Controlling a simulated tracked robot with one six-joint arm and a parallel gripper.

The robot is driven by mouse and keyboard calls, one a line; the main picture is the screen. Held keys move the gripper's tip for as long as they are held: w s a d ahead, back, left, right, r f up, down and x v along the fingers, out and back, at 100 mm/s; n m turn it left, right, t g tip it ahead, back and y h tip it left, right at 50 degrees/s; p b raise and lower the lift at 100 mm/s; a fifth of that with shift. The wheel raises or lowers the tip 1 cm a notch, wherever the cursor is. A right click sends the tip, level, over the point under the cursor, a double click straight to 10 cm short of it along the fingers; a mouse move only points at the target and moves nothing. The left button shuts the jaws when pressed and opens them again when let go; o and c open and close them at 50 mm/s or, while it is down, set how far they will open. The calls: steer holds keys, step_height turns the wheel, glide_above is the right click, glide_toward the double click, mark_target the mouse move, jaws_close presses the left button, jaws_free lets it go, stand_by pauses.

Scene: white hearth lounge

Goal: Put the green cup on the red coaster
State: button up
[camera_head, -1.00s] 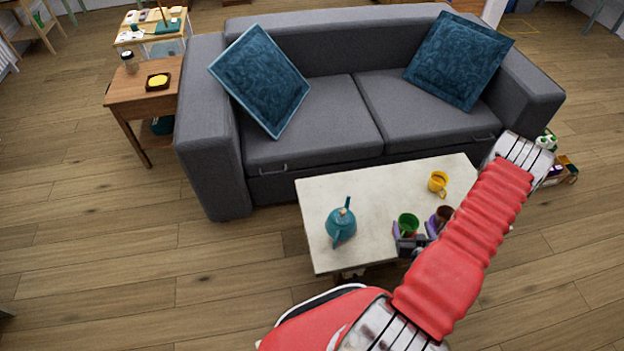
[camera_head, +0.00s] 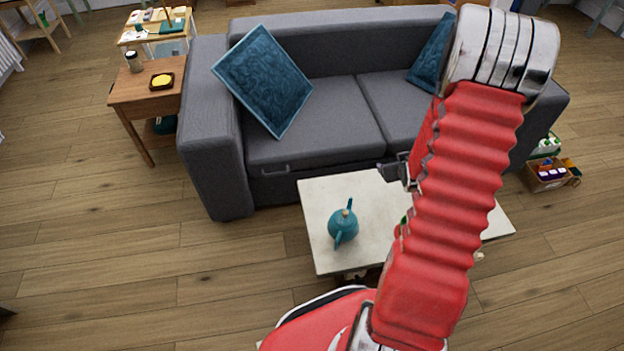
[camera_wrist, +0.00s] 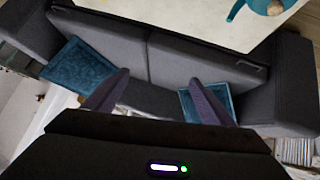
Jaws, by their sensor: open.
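The green cup (camera_head: 403,220) is almost wholly hidden behind my arm in the head view; only a sliver of green shows over the white coffee table (camera_head: 375,215). The red coaster cannot be made out now, so I cannot tell how the cup sits relative to it. My gripper (camera_head: 392,172) is raised above the table's far side, partly covered by my arm. In the wrist view its two purple fingers (camera_wrist: 156,78) are apart with nothing between them, pointing toward the grey sofa. The cup is not in the wrist view.
A teal teapot (camera_head: 343,226) stands on the table's left part and shows at the top of the wrist view (camera_wrist: 268,7). The grey sofa (camera_head: 310,120) is behind the table. A wooden side table (camera_head: 150,90) stands left, a box of items (camera_head: 550,174) right.

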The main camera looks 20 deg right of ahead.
steer(key=a+r+g+y, duration=0.1)
steer(key=a+r, duration=1.7)
steer(key=r, duration=0.2)
steer(key=s+a+r+n+g+y, duration=0.1)
steer(key=s+a+r, duration=0.4)
steer(key=s+a, duration=0.3)
steer(key=s+a+r+n+y, duration=0.1)
steer(key=s+a+r+y, duration=0.1)
steer(key=s+a+r, duration=0.3)
steer(key=s+a, duration=0.4)
steer(key=a, duration=0.1)
steer(key=shift+s+a+r+g+y, duration=0.25)
steer(key=shift+a+g+y, duration=0.05)
steer(key=shift+a+g, duration=0.1)
